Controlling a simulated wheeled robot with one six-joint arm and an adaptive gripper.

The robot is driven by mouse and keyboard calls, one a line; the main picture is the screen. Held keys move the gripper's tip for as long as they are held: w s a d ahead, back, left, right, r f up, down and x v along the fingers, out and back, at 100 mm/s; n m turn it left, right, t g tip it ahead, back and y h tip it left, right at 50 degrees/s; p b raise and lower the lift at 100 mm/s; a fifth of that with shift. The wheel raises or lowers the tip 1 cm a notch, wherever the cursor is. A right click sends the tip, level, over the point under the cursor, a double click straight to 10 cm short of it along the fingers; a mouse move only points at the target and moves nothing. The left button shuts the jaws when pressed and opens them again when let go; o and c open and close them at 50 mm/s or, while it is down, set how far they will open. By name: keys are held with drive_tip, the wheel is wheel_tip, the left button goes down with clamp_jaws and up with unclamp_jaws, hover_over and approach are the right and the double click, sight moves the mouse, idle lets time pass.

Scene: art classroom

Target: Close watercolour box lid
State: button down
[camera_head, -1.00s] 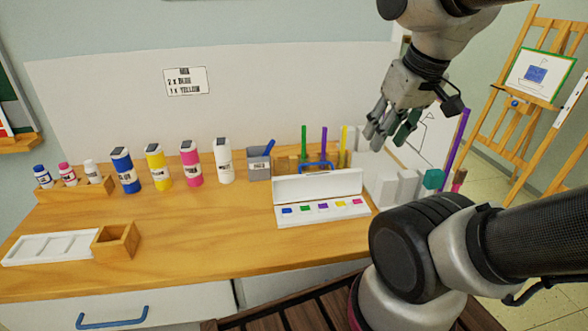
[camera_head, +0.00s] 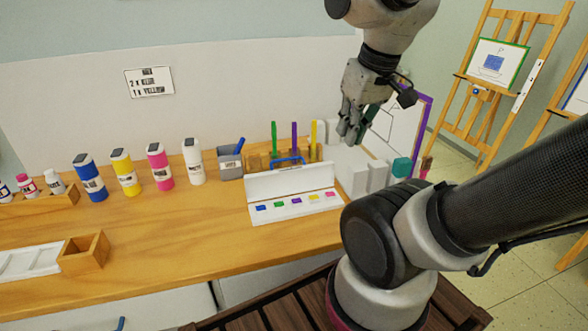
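The white watercolour box (camera_head: 296,213) lies on the wooden table with its lid (camera_head: 288,182) standing open along the back edge. A row of blue, green, purple, yellow and pink paint pans shows along its front. My gripper (camera_head: 348,138) hangs above and to the right of the box, apart from it, with its fingers pointing down. The fingers overlap in this view, so how far apart they are is unclear. I see nothing held in them.
Behind the box stand a grey holder (camera_head: 229,163) and a wooden rack with upright coloured sticks (camera_head: 294,140). White blocks (camera_head: 352,172) stand to its right. Paint bottles (camera_head: 161,168) line the left. The table (camera_head: 180,235) is bare left of the box.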

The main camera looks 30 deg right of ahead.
drive_tip(key=w+d+f+m+g, duration=0.1)
drive_tip(key=w+f, duration=0.2)
drive_tip(key=w, duration=0.8)
drive_tip(key=w+f+g, duration=0.2)
drive_tip(key=w+f, duration=0.2)
drive_tip(key=w, duration=0.6)
drive_tip(key=w+d+f+m+g, duration=0.1)
drive_tip(key=w+f, duration=0.2)
drive_tip(key=w, duration=0.8)
drive_tip(key=s+f, duration=0.4)
drive_tip(key=f, duration=0.4)
drive_tip(key=shift+a+f, duration=0.3)
drive_tip(key=shift+a, duration=0.15)
